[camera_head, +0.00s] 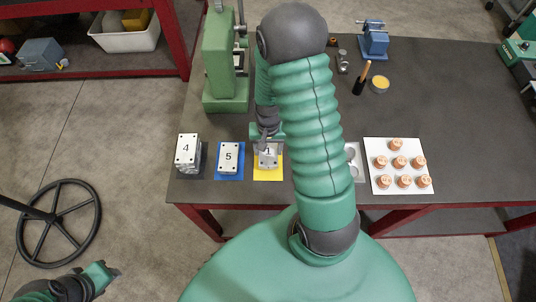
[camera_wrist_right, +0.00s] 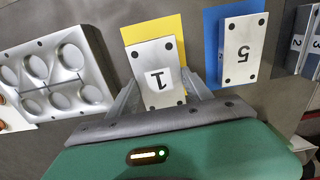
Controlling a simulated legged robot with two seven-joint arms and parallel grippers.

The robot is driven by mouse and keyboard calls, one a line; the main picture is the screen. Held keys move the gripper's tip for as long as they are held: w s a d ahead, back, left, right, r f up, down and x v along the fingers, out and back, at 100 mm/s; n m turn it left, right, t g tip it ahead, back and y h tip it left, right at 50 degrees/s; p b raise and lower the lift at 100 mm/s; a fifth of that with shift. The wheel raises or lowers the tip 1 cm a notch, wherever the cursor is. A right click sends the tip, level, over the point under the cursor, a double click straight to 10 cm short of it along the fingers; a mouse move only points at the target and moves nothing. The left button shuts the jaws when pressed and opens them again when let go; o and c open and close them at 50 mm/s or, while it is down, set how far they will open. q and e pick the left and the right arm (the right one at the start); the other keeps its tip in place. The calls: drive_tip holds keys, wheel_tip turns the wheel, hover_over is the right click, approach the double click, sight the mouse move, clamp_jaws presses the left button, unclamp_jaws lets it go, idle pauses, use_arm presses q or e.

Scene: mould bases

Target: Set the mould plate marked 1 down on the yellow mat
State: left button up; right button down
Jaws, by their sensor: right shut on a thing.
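The mould plate marked 1 (camera_head: 268,157) is a pale metal block with dark holes at its corners. My right gripper (camera_head: 267,148) is shut on it; in the right wrist view the plate (camera_wrist_right: 157,76) sits between the two fingers. The plate is over the yellow mat (camera_head: 268,177), which shows along its far side in the wrist view (camera_wrist_right: 150,27). I cannot tell whether its underside touches the mat. My left gripper (camera_head: 103,273) is at the lower left of the head view, away from the table; its jaws are unclear.
Plate 5 (camera_head: 229,158) lies on a blue mat (camera_head: 228,177) to the left. Plate 4 (camera_head: 187,149) tops a stack further left. A cavity mould (camera_wrist_right: 65,67) is on the other side, beside a white board (camera_head: 385,148) with several copper-coloured pieces. A green press (camera_head: 225,70) stands behind.

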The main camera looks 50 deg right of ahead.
sight(268, 151)
wheel_tip(268, 151, down, 4)
drive_tip(key=b, duration=0.2)
drive_tip(key=shift+r+b, duration=0.25)
drive_tip(key=shift+b, duration=0.15)
drive_tip(key=shift+a+r, duration=0.15)
drive_tip(key=shift+r, duration=0.05)
drive_tip(key=shift+f, duration=0.15)
drive_tip(key=shift+c, duration=2.2)
unclamp_jaws()
drive_tip(key=shift+s, duration=0.1)
